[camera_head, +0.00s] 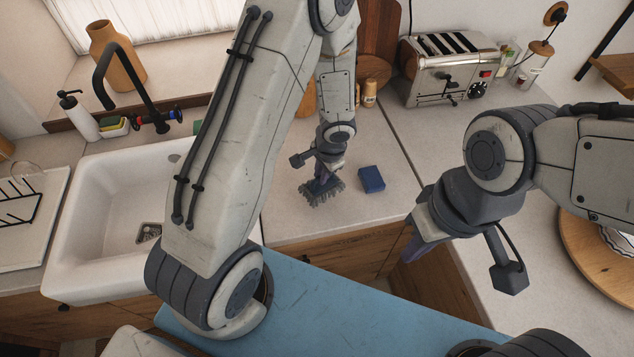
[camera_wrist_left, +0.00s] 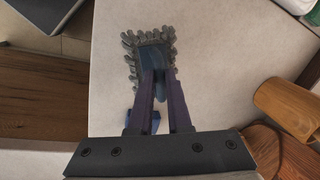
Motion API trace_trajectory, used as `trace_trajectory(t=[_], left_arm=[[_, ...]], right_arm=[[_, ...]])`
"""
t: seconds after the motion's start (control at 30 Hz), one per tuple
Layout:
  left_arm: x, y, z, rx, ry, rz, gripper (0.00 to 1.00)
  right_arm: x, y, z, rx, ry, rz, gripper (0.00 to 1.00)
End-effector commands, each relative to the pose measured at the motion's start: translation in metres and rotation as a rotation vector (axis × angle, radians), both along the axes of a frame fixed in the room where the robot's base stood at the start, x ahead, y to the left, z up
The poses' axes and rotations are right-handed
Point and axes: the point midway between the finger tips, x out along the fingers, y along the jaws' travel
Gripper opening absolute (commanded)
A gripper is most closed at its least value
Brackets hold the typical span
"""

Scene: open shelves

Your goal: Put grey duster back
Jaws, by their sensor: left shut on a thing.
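The grey duster (camera_head: 318,195) has a fringe of stubby grey strands and a dark blue-grey middle. It is over the counter right of the sink in the head view, and I cannot tell whether it touches the surface. My left gripper (camera_head: 324,180) is shut on it from above. In the left wrist view the duster (camera_wrist_left: 133,58) sits at the tips of my left gripper's fingers (camera_wrist_left: 158,75). My right gripper (camera_head: 413,243) points down at the counter's front edge, apart from the duster; its jaw opening is hidden.
A small blue block (camera_head: 372,180) lies on the counter just right of the duster. The white sink (camera_head: 95,215) is at left with a black faucet (camera_head: 125,80). A toaster (camera_head: 447,72) stands at the back. A round wooden board (camera_head: 592,245) is at far right.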

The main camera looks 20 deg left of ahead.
Motion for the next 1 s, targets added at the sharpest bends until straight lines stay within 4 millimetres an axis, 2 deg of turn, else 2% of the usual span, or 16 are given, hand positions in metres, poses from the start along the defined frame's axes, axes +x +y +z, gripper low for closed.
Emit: trace_trajectory(t=[0.17, 0.4, 0.7, 0.73, 0.77, 0.8, 1.0], left_arm=[[0.002, 0.012, -0.01, -0.001, 0.0, 0.0, 0.0], [0.002, 0.013, -0.045, 0.001, 0.001, -0.002, 0.0], [0.002, 0.012, -0.048, -0.001, 0.0, 0.0, 0.0], [0.002, 0.012, -0.049, -0.001, 0.0, 0.0, 0.28], [0.002, 0.012, -0.049, -0.001, 0.0, 0.0, 0.39], [0.002, 0.012, -0.048, -0.001, 0.0, 0.0, 0.46], [0.002, 0.012, -0.048, -0.001, -0.001, 0.0, 0.46]], right_arm=[[0.0, 0.0, -0.003, 0.0, 0.0, -0.001, 0.0], [0.0, 0.0, -0.02, 0.0, 0.0, -0.003, 0.0], [0.0, 0.0, -0.021, 0.0, 0.0, -0.004, 0.0], [0.0, 0.0, -0.021, 0.0, 0.0, -0.004, 0.0], [0.0, 0.0, -0.021, 0.0, 0.0, -0.004, 0.0], [0.0, 0.0, -0.021, 0.0, 0.0, -0.004, 0.0], [0.0, 0.0, -0.021, 0.0, 0.0, -0.004, 0.0]])
